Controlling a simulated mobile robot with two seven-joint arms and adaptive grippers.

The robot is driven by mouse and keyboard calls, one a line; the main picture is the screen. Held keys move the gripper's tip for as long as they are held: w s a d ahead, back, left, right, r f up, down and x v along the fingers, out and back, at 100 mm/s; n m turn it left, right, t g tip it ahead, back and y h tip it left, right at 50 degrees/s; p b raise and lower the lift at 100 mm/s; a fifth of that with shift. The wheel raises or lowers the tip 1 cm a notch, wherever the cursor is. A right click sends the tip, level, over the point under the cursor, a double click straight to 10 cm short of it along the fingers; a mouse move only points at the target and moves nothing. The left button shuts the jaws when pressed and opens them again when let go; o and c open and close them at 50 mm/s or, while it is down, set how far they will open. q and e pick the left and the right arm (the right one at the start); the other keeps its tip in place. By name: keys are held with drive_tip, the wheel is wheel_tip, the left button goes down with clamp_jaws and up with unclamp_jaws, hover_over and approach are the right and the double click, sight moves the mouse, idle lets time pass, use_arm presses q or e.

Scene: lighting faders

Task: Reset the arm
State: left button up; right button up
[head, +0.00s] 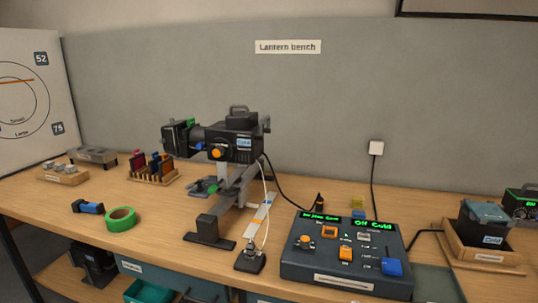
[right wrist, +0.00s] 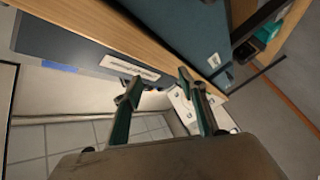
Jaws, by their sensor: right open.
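My right gripper (right wrist: 158,84) shows in the right wrist view with its two green-grey fingers apart and nothing between them. Beyond the fingers in that view are a wooden bench edge (right wrist: 135,43) and a dark panel with a white label (right wrist: 130,67). No fingertip touches anything that I can make out. The head view shows neither gripper. It shows a dark control console (head: 310,268) with orange and blue controls and green displays on the bench (head: 150,222).
A black lantern (head: 236,140) stands on a grey rail behind the console. Green tape (head: 121,219), a blue-and-black cylinder (head: 88,208) and a wooden rack (head: 152,177) lie left. A wooden tray (head: 485,256) holds a dark block at right. Cables run behind the console.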

drive_tip(key=s+f+m+g+h+b, duration=0.1)
drive_tip(key=s+f+m+g+h, duration=0.1)
drive_tip(key=s+f+m, duration=0.4)
drive_tip(key=s+f+m+g+h+b, duration=0.1)
drive_tip(key=s+f+m+g, duration=0.3)
drive_tip(key=s+f, duration=0.7)
wheel_tip(320, 180, down, 6)
drive_tip(key=shift+s+d+f+m+h, duration=0.15)
drive_tip(key=shift+s+f+m+h, duration=0.1)
drive_tip(key=shift+m+h, duration=0.7)
